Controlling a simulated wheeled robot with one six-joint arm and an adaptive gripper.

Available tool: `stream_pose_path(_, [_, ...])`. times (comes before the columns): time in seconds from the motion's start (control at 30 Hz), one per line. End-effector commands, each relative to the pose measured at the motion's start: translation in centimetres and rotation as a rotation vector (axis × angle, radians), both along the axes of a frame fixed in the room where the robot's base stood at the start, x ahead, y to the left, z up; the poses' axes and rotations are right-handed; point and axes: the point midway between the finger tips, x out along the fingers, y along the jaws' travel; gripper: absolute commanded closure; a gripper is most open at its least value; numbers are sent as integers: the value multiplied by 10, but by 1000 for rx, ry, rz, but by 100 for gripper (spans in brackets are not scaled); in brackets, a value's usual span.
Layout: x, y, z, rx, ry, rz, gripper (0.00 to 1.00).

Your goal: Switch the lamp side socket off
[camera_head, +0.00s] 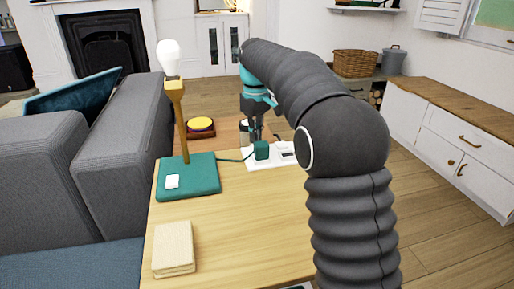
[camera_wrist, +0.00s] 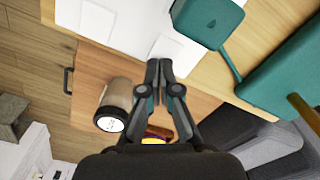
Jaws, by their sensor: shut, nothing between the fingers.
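The white socket strip (camera_head: 288,160) lies at the far edge of the wooden table. A teal plug (camera_head: 262,150) sits in its lamp side, with a cable running to the lamp's teal base (camera_head: 200,180). The lamp (camera_head: 180,125) has a wooden post and a white bulb; I cannot tell if it is lit. My gripper (camera_head: 256,138) is shut and empty, pointing down by the strip. In the wrist view its fingertips (camera_wrist: 160,64) are over or just beside the strip's white surface (camera_wrist: 170,48), near the plug (camera_wrist: 208,18). Contact and the switch position cannot be told.
A cream book (camera_head: 173,249) lies on the near table (camera_head: 235,220). Beyond the strip is a lower wooden surface with a yellow-topped round item (camera_head: 200,125) and a jar (camera_wrist: 117,100). A grey sofa (camera_head: 120,150) stands left. White cabinets (camera_head: 450,140) stand right.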

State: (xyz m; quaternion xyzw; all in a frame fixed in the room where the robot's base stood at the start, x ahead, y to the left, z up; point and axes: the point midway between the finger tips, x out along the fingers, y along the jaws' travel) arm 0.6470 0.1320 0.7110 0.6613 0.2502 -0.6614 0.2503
Motion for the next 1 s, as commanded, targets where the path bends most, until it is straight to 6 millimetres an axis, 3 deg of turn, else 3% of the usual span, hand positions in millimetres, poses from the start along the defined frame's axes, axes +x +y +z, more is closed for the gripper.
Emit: stream_pose_path(1.0, [0, 0, -10, -1, 2, 0, 100])
